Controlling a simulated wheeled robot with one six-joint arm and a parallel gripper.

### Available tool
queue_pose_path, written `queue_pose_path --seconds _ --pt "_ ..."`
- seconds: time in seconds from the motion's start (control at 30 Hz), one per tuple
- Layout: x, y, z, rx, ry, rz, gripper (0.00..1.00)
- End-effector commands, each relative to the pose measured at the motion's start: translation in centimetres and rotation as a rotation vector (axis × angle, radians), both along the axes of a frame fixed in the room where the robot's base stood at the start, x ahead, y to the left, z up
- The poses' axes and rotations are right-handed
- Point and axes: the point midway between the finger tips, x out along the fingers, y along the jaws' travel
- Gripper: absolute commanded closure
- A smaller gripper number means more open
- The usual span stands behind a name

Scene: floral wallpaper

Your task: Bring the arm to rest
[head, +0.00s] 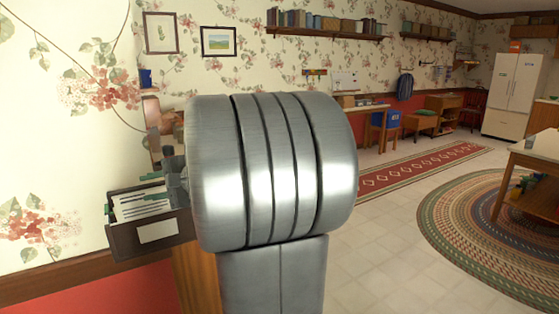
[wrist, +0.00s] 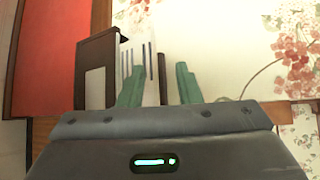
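In the head view my large metal arm joint hides most of the gripper; only a green finger (head: 151,177) shows at the left. The fingers are close to a dark brown box (head: 150,236) holding white papers or files (head: 140,205).
The box is against the floral wall (head: 60,140). A wooden surface edge (head: 197,277) shows below my arm. Further right are a red runner (head: 425,170), a round braided rug (head: 470,220), a table (head: 540,150) and a white refrigerator (head: 513,95). The tiled floor (head: 380,240) between is clear.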

Motion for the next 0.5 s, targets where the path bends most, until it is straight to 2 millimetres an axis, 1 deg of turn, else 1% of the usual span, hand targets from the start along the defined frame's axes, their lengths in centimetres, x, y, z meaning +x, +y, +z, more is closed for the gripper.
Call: queue_pose_path --seconds 0.03,0.07,0.1,0.5 --pt "0.1 1.1 -0.3 -0.002 0.002 0.004 0.69" --pt "0.2 1.6 -0.4 -0.002 0.002 0.004 0.69" --pt "0.3 1.3 0.8 -0.001 0.000 0.000 0.69" --pt "0.5 1.0 5.0 -0.004 0.017 -0.001 0.69"
